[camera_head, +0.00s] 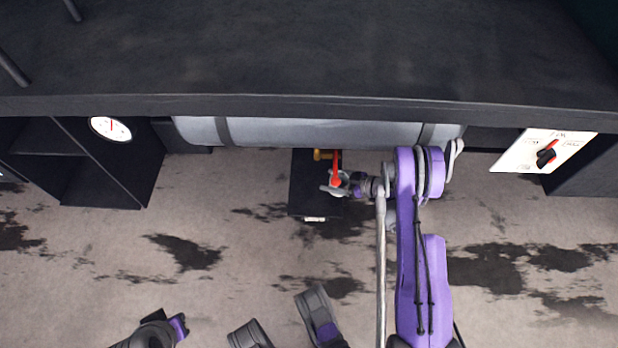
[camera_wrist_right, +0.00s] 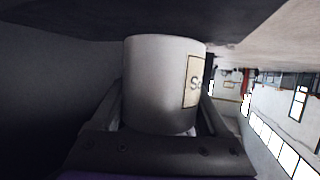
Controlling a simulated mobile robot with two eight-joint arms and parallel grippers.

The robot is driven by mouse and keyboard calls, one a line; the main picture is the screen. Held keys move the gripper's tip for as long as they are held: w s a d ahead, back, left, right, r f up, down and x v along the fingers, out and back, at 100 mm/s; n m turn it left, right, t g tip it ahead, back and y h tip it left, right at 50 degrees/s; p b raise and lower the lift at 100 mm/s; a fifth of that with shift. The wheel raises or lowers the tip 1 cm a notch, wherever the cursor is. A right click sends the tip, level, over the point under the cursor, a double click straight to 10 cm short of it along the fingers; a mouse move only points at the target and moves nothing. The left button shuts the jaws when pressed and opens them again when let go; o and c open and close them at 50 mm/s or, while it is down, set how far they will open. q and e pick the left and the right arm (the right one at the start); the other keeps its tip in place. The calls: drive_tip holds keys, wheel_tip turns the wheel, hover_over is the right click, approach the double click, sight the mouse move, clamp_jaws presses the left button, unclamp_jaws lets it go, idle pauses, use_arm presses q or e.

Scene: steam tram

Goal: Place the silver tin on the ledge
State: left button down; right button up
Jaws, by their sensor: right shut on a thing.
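The silver tin (camera_wrist_right: 160,85) is a pale, smooth cylinder with a small cream label at its right side. In the right wrist view it sits between the two fingers of my right gripper (camera_wrist_right: 162,125), which is shut on it. In the head view my right gripper (camera_head: 343,187) is small and partly lost among metal parts; I cannot make out the tin there. It is in front of and below the long dark ledge (camera_head: 300,60) that crosses the top of the view. My left gripper (camera_head: 178,325) is at the lower left edge, and its fingers do not show clearly.
A grey tank (camera_head: 290,131) lies under the ledge's front edge. A red lever (camera_head: 337,163) and a dark box (camera_head: 303,185) are close to my right gripper. A round gauge (camera_head: 110,129) is at the left and a dial panel (camera_head: 530,152) at the right. Stained floor (camera_head: 90,240) lies open in front.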

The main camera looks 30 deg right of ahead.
drive_tip(key=w+a, duration=0.1)
drive_tip(key=w, duration=0.1)
drive_tip(key=w+a, duration=0.2)
drive_tip(key=w+a+b, duration=0.1)
drive_tip(key=w+a, duration=0.1)
drive_tip(key=w, duration=0.1)
drive_tip(key=shift+f, duration=0.15)
wheel_tip(320, 180, down, 3)
drive_tip(key=shift+f+b, duration=0.2)
drive_tip(key=shift+b, duration=0.6)
drive_tip(key=shift+r, duration=0.1)
drive_tip(key=o, duration=1.3)
